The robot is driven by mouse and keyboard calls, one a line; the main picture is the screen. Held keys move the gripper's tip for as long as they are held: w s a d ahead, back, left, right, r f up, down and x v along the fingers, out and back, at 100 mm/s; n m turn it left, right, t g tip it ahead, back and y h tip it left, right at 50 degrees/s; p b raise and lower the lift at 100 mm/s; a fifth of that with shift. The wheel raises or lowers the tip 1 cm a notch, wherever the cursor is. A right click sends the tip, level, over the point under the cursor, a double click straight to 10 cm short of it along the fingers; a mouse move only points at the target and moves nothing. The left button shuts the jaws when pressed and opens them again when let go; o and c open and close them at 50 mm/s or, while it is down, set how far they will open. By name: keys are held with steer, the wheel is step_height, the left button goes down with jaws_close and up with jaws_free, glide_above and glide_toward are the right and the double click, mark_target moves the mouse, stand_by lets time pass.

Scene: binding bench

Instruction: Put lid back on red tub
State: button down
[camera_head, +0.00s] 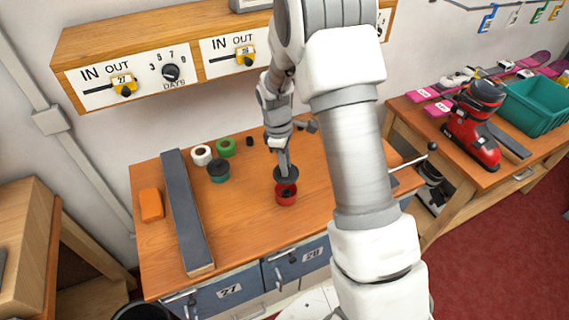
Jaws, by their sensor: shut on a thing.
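The red tub (286,198) stands on the wooden bench, left of my arm. A dark round lid (287,174) is just above the tub, and the tub's dark inside shows below it. My gripper (285,167) points down and is shut on the lid. The lid looks slightly tilted and apart from the rim on the near side. Whether it touches the rim at the back cannot be told.
A second tub with a dark lid (218,171), a white roll (202,154) and a green roll (225,147) stand to the left. A long grey board (187,213) and an orange block (151,205) lie further left. The bench front (240,235) is clear. A wooden shelf (190,50) overhangs the back.

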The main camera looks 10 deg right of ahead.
steer(key=shift+f+b, duration=2.15)
steer(key=shift+f, duration=1.1)
steer(key=shift+f+b, duration=0.15)
steer(key=shift+b, duration=0.2)
steer(key=c, duration=0.7)
jaws_free()
steer(key=shift+o, duration=0.5)
steer(key=o, duration=0.4)
